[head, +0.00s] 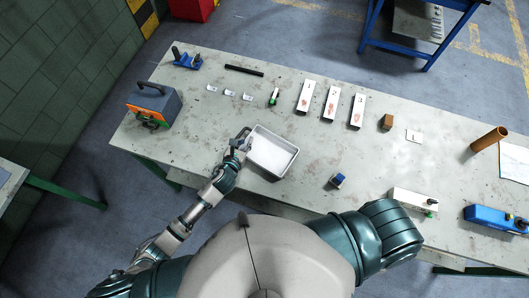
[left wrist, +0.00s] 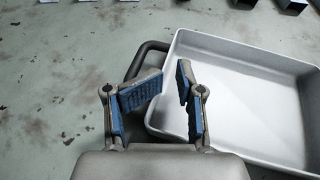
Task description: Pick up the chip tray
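The chip tray (head: 293,163) is a shallow pale grey rectangular tray near the front edge of the table. In the left wrist view the tray (left wrist: 300,68) fills the right side, with a dark handle (left wrist: 151,47) on its left end. My left gripper (head: 243,141) is at the handle end of the tray. In the left wrist view its blue-padded fingers (left wrist: 171,76) stand apart with a narrow gap, over the handle and tray rim. The left finger hides part of the handle; contact cannot be told. My right gripper is not in view.
Several long pale blocks (head: 331,103) stand behind the tray. A small blue-topped block (head: 338,180) is to its right. A grey and orange box (head: 154,104) stands at the left, and a brown cylinder (head: 488,139) at the right.

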